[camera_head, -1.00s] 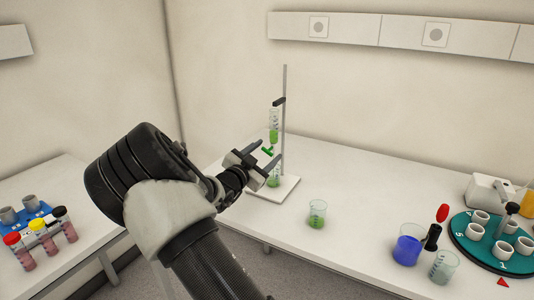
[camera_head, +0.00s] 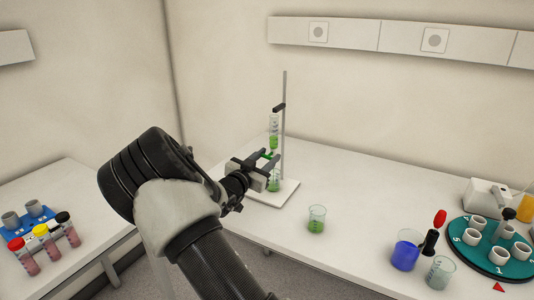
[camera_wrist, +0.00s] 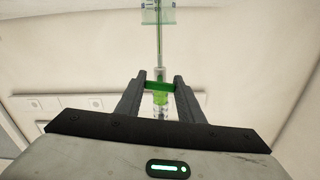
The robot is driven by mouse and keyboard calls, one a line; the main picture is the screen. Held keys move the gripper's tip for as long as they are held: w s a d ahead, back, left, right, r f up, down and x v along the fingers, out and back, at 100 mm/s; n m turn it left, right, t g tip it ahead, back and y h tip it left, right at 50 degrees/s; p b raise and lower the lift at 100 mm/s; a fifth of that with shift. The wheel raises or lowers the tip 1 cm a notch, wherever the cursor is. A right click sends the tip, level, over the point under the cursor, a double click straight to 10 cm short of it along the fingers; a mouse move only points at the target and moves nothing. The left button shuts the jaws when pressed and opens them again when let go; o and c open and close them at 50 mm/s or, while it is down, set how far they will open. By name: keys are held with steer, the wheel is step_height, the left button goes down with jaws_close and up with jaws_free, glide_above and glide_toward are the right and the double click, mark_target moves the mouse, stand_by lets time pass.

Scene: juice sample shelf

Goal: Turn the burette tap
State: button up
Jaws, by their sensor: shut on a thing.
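The burette (camera_head: 273,130) stands upright with green liquid in it, clamped to a metal stand (camera_head: 284,110) on a white base. Its green tap (camera_head: 267,155) sits low on the tube; in the wrist view the green tap (camera_wrist: 159,86) lies crosswise between my fingertips. My gripper (camera_head: 272,163) is at tap height and shut on the tap, one finger at each end of it. In the wrist view my gripper (camera_wrist: 160,82) shows both dark fingers. A vessel with green liquid (camera_head: 273,182) stands under the burette, partly hidden by my gripper.
A beaker with green liquid (camera_head: 316,219) stands right of the stand base. A blue beaker (camera_head: 406,250), a clear beaker (camera_head: 440,271) and a teal round rack (camera_head: 470,238) are further right. A blue rack (camera_head: 28,222) with tubes is on the left table.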

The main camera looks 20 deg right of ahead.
steer(key=shift+n, duration=1.1)
steer(key=o, duration=1.1)
steer(key=shift+c, duration=0.2)
steer(key=v, duration=1.7)
steer(key=shift+p, duration=0.3)
steer(key=shift+s+a, duration=0.15)
